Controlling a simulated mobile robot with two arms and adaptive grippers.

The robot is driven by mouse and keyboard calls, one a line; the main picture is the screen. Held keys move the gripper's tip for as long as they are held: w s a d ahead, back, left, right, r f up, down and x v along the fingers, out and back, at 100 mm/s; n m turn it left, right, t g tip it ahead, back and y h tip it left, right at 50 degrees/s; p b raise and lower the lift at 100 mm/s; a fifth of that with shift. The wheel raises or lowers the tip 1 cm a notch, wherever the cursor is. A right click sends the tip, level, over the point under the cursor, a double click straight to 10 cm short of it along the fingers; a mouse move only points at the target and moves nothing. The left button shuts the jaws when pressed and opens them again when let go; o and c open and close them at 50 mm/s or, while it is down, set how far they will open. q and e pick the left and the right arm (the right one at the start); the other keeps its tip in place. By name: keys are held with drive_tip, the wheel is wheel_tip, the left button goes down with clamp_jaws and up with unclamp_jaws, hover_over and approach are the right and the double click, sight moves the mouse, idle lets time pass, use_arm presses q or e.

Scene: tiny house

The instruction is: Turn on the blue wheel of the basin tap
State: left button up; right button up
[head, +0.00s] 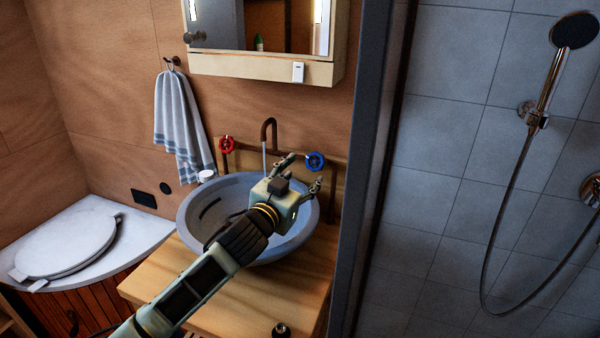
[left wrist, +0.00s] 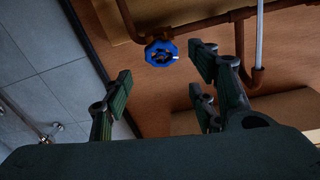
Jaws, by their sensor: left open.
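The blue wheel (head: 316,161) is mounted on the copper pipe at the right of the basin tap (head: 268,130). A red wheel (head: 227,144) sits on the left side. A thin pale stream runs down from the spout towards the grey basin (head: 190,215). My left gripper (head: 302,172) is over the basin, with its fingers spread just in front of the blue wheel. In the left wrist view, the blue wheel (left wrist: 161,53) shows beyond and between the open fingers (left wrist: 160,80), with no contact visible. My right gripper is not in view.
A wooden counter (head: 300,285) carries the basin. A mirror cabinet (head: 262,68) hangs above, and a towel (head: 178,118) hangs at left. A dark partition edge (head: 372,150) stands close on the right, before the tiled shower. A small dark object (head: 281,330) is at the bottom edge.

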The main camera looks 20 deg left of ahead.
sight(316, 164)
use_arm(q)
drive_tip(key=w, duration=0.4)
drive_tip(key=w+d, duration=0.1)
drive_tip(key=w, duration=0.2)
drive_tip(key=shift+p, duration=0.4)
drive_tip(key=shift+w+d, duration=0.15)
drive_tip(key=shift+w, duration=0.2)
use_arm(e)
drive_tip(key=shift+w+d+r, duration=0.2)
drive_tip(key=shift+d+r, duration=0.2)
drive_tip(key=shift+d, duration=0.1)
